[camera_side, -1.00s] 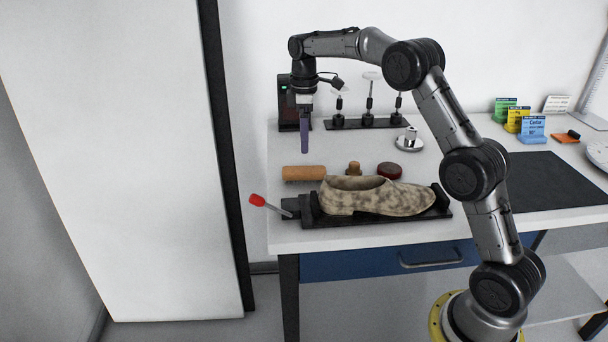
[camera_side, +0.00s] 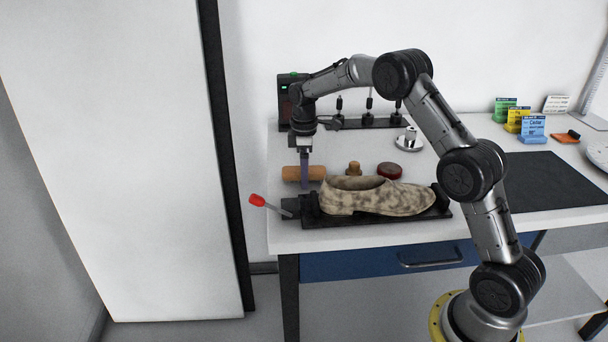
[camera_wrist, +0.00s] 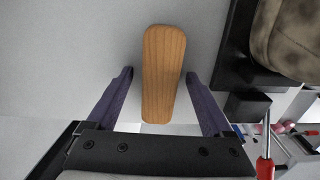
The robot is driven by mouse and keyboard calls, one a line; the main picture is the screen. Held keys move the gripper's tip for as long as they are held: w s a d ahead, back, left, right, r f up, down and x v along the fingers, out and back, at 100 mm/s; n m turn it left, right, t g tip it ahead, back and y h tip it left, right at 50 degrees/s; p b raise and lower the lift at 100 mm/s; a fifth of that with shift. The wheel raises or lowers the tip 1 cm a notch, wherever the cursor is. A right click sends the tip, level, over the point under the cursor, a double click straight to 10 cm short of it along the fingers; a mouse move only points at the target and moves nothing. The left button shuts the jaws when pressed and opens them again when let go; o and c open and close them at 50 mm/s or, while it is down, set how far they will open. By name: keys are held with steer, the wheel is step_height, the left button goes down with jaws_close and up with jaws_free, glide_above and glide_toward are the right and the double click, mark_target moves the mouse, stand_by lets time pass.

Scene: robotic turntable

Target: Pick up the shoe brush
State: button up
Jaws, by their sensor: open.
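The shoe brush (camera_side: 290,173) has a long wooden back and lies on the table at the left, behind the clamped shoe. In the wrist view its wooden back (camera_wrist: 162,72) runs lengthwise between the two purple fingers, with a gap on each side. My gripper (camera_side: 305,182) points down at the brush in the side view, where its finger hides part of the brush. My gripper (camera_wrist: 160,85) is open, with nothing held. The bristles are barely visible in the side view.
A mottled beige shoe (camera_side: 375,196) sits in a black clamp fixture (camera_side: 440,208) close beside the brush. A red-handled lever (camera_side: 257,200) sticks out at the left. A small wooden-topped item (camera_side: 354,168) and a dark red tin (camera_side: 389,170) stand behind the shoe.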

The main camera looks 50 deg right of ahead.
jaws_close()
stand_by(0.3)
steer(key=shift+r, duration=0.1)
steer(key=shift+r, duration=0.6)
steer(key=s+a+r, duration=0.3)
steer(key=s+r, duration=0.8)
steer(key=s, duration=0.2)
steer(key=shift+s+a+r, duration=0.15)
steer(key=shift+s+r, duration=0.15)
steer(key=c, duration=0.8)
jaws_free()
steer(key=c, duration=0.5)
